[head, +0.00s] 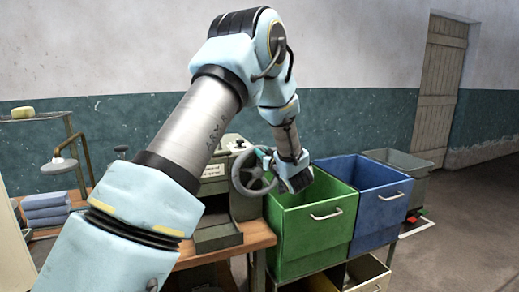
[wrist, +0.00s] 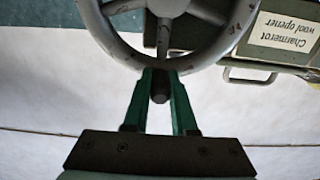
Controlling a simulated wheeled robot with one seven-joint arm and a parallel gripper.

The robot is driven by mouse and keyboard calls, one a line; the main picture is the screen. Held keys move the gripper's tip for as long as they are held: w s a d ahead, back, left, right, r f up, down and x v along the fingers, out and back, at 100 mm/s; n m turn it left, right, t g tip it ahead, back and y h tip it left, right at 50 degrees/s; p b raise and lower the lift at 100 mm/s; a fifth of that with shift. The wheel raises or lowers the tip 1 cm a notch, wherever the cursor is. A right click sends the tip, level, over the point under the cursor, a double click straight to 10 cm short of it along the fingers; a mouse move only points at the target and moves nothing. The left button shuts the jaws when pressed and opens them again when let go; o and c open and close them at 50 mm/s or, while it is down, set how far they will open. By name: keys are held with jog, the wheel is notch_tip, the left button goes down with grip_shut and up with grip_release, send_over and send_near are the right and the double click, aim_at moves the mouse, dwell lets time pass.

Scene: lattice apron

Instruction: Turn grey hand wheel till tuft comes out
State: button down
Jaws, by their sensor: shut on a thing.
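The grey hand wheel (head: 236,178) is on the side of the green wool opener (head: 214,186), which stands on a wooden bench. In the wrist view the wheel's rim (wrist: 117,45) and spokes fill the top of the picture. My gripper (wrist: 161,78) has its green fingers closed on the dark handle (wrist: 160,92) at the wheel's rim. In the head view my gripper (head: 265,154) is at the wheel's upper right. The opener's label (wrist: 283,32) appears upside down in the wrist view. I see no tuft; my arm hides part of the machine.
A green bin (head: 312,240) stands close right of the wheel, then a blue bin (head: 380,205) and a grey bin (head: 412,165). At left are folded blue cloths (head: 46,208) and a shelf with a yellow block (head: 23,112). Open floor lies at right.

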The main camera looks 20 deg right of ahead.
jog(key=shift+w+d+f+b, duration=0.1)
jog(key=shift+d+f+b, duration=0.1)
jog(key=shift+d, duration=0.75)
jog(key=shift+w+d+f+b, duration=0.1)
jog(key=shift+d+f+b, duration=0.1)
jog(key=shift+d, duration=0.7)
jog(key=d+f, duration=0.1)
jog(key=d+f+b, duration=0.1)
jog(key=d, duration=0.1)
jog(key=shift+w+f+b, duration=0.1)
jog(key=shift+w+b, duration=0.1)
jog(key=shift+b, duration=0.1)
jog(key=shift+w+d+f+b, duration=0.1)
jog(key=shift+d+f+b, duration=0.25)
jog(key=shift+f, duration=0.2)
jog(key=shift+s+d+f+b, duration=0.1)
jog(key=shift+d+f+b, duration=0.15)
jog(key=shift+f+b, duration=0.25)
jog(key=shift+w+d+f+b, duration=0.1)
jog(key=shift+d+f+b, duration=0.2)
jog(key=shift+f, duration=0.3)
